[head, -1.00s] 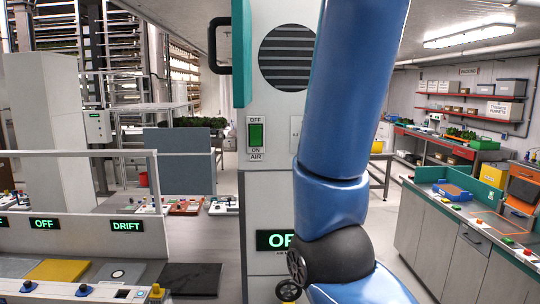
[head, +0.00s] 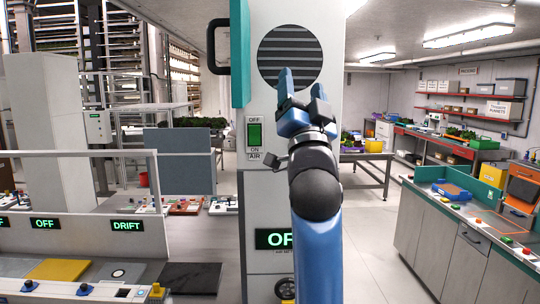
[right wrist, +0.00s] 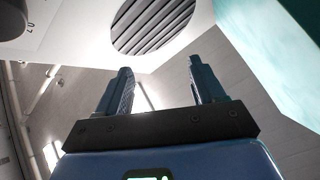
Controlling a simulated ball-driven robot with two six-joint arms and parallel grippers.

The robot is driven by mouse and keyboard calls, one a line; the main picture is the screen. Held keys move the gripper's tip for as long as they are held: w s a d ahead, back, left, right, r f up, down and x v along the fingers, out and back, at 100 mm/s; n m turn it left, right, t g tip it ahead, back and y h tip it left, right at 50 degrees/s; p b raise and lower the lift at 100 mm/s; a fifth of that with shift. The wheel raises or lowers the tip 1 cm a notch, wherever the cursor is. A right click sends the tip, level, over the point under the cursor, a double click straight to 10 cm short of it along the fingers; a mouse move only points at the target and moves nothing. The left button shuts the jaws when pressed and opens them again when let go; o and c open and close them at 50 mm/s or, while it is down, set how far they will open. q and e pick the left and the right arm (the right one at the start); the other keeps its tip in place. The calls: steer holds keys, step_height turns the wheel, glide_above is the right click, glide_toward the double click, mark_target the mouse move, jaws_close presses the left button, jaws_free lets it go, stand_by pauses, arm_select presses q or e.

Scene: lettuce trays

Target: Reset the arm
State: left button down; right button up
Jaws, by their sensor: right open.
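My right arm rises from the bottom of the head view, with my right gripper (head: 301,84) pointing up in front of the cabinet's round vent (head: 291,57). The gripper is open and empty. In the right wrist view its two fingers (right wrist: 160,88) stand apart with nothing between them, and the vent (right wrist: 150,22) shows beyond them. My left gripper is not in view.
A white cabinet (head: 264,205) with a green air switch (head: 255,134) stands close behind the arm. A counter with displays (head: 60,240) is at the left. A workbench (head: 420,215) with a blue tray (head: 452,192) is at the right. Floor is clear between.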

steer(key=s+d+f+n+g+y, duration=0.1)
steer(key=s+d+f+n, duration=0.15)
steer(key=f, duration=0.95)
steer(key=s+d+f+n+y, duration=0.1)
steer(key=s+f+n+y, duration=0.15)
steer(key=f, duration=0.95)
steer(key=s+d+f+n+g+y, duration=0.1)
steer(key=d+f+n, duration=0.15)
steer(key=f, duration=1.05)
steer(key=s+d+f+m+g+h, duration=0.1)
steer(key=s+d+f+g+h, duration=0.2)
steer(key=s+f, duration=1.1)
steer(key=s+d+f+m+g+h, duration=0.1)
steer(key=s+d+f+g+h, duration=0.2)
steer(key=s+f, duration=1.1)
steer(key=d+g, duration=0.1)
steer(key=d, duration=0.2)
steer(key=shift+d, duration=0.35)
